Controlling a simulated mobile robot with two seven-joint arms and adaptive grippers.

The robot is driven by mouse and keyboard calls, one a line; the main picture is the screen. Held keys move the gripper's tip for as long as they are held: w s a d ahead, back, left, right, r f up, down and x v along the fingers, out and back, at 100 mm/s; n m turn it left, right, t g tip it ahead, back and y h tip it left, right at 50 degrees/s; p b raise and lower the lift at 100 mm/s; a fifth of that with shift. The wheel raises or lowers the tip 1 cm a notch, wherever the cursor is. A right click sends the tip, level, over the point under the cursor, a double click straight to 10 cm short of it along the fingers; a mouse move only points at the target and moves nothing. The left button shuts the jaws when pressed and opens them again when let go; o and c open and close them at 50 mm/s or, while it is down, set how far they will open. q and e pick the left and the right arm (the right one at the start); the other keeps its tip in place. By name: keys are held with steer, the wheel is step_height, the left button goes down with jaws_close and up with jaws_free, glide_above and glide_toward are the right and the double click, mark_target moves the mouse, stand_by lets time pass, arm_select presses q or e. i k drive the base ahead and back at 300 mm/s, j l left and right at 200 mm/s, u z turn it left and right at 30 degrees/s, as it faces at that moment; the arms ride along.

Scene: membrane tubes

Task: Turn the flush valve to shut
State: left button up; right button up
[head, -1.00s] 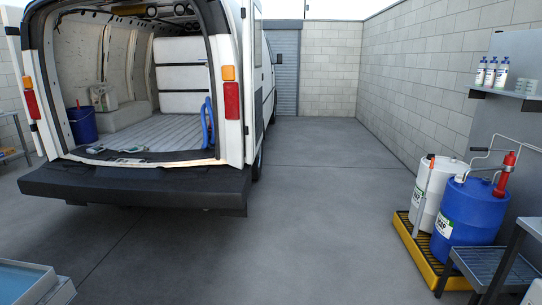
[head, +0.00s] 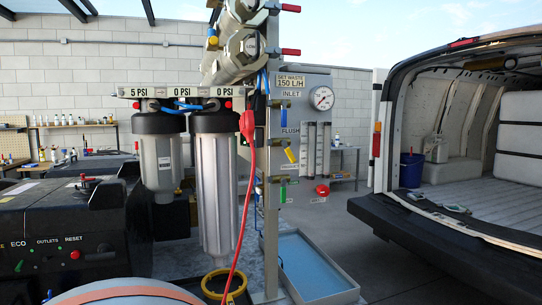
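The FLUSH label (head: 290,131) is on the upright panel right of the filter housings in the head view. Just below it is a small valve with a yellow lever (head: 290,155), which is the flush valve by its place. The lever slants, running from upper left to lower right. The valve body behind it is too small to read clearly. A blue lever (head: 286,104) sits above under the INLET label, and a green lever (head: 283,192) sits below. Neither of my grippers shows in the view.
Two filter housings (head: 215,190) hang left of the valves, with a red cable (head: 246,200) running down beside them. A blue-lined tray (head: 312,268) lies below. A pressure gauge (head: 322,98) is on the panel. The open van (head: 460,170) stands right, with floor between.

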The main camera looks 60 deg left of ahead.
mark_target(289, 151)
steer(key=u, duration=1.8)
